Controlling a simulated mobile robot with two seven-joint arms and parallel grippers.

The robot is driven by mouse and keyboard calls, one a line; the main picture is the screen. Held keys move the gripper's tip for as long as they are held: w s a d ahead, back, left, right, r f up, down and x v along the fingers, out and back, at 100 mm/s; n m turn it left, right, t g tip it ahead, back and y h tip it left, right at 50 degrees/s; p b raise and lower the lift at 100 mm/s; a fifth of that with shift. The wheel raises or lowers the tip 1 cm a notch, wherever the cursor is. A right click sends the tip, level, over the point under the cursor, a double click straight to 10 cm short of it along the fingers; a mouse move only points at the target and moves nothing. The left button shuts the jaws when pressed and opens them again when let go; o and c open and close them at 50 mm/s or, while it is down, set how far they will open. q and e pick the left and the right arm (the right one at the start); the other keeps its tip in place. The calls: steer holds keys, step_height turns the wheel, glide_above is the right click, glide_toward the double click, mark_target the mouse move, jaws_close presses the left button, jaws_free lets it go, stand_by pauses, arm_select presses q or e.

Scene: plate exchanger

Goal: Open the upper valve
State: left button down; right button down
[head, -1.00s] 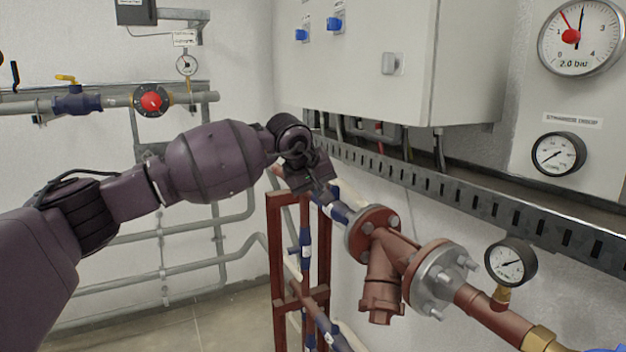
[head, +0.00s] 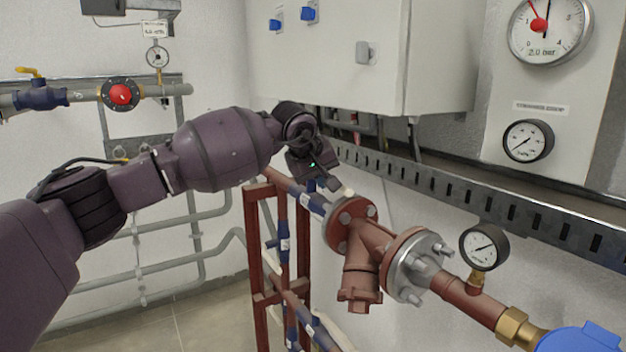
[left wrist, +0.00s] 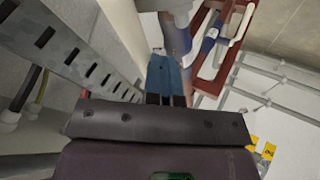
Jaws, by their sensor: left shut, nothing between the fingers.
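The upper valve (head: 309,200) is a blue body on the upper pipe by the red-brown frame, left of the flanged strainer. A pale piece, apparently its lever (head: 346,192), shows beside the flange. My left gripper (head: 332,184) is shut and empty, just above this pipe and close to the valve; I cannot tell whether it touches. In the left wrist view, the narrow fingers (left wrist: 166,85) lie together, with blue at their far end, and partly hide the pipe. My right gripper is not in view.
A perforated cable tray (head: 440,190) runs above the pipe, below the grey cabinet (head: 345,65). The flanged strainer (head: 370,250) and a gauge (head: 484,247) stand to the right. Lower blue valves (head: 310,325) sit on the red-brown frame (head: 254,265).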

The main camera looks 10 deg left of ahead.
arm_select(q)
steer(key=shift+w+d, duration=0.3)
steer(key=shift+d, duration=0.65)
